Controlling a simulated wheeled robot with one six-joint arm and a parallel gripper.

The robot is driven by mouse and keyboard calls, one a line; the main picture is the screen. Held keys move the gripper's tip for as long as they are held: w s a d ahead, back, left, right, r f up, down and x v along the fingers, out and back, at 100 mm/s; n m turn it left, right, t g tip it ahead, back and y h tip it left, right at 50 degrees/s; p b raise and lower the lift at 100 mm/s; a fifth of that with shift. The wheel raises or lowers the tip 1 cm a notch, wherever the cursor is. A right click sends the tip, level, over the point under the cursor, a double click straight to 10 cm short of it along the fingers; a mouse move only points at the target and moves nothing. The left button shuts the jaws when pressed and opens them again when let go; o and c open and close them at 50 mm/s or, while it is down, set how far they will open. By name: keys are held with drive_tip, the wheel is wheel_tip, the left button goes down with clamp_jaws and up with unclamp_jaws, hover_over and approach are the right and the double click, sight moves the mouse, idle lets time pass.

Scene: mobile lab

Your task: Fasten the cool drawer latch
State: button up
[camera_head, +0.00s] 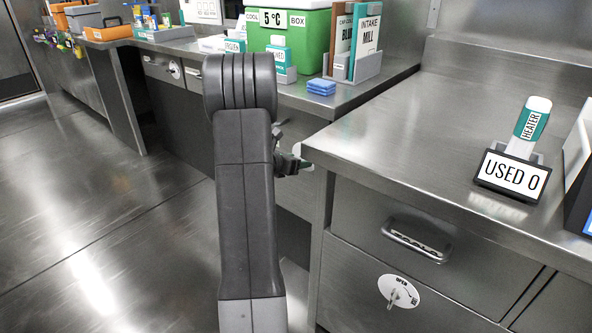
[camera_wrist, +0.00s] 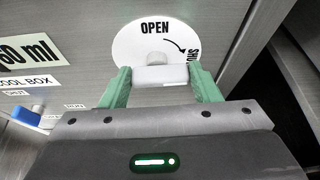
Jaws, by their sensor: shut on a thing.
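The cool drawer latch shows in the wrist view as a white round plate (camera_wrist: 130,45) marked OPEN at the top and SHUT at the right, with a curved arrow from OPEN towards SHUT. A white latch knob (camera_wrist: 165,76) stands out from the plate. My gripper (camera_wrist: 160,72) has its green fingers shut on the knob, one on each side. The knob hides the lower middle of the plate. In the head view my gripper (camera_head: 298,163) is mostly behind my arm, beside the near counter's left end. A small part of the plate (camera_head: 303,152) shows there.
The near counter (camera_head: 390,120) stands close on the right of my arm, with a drawer handle (camera_head: 415,240) and another round latch (camera_head: 398,292). The green cool box (camera_head: 300,42) stands on the back counter. In the wrist view a blue switch (camera_wrist: 22,116) is at left.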

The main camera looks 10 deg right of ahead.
drive_tip(key=shift+m+b, duration=0.3)
drive_tip(key=shift+b, duration=0.2)
drive_tip(key=o, duration=1)
drive_tip(key=p+v, duration=0.4)
drive_tip(key=v, duration=1)
drive_tip(key=shift+s+d, duration=0.1)
drive_tip(key=shift+d, duration=0.05)
drive_tip(key=shift+d, duration=0.1)
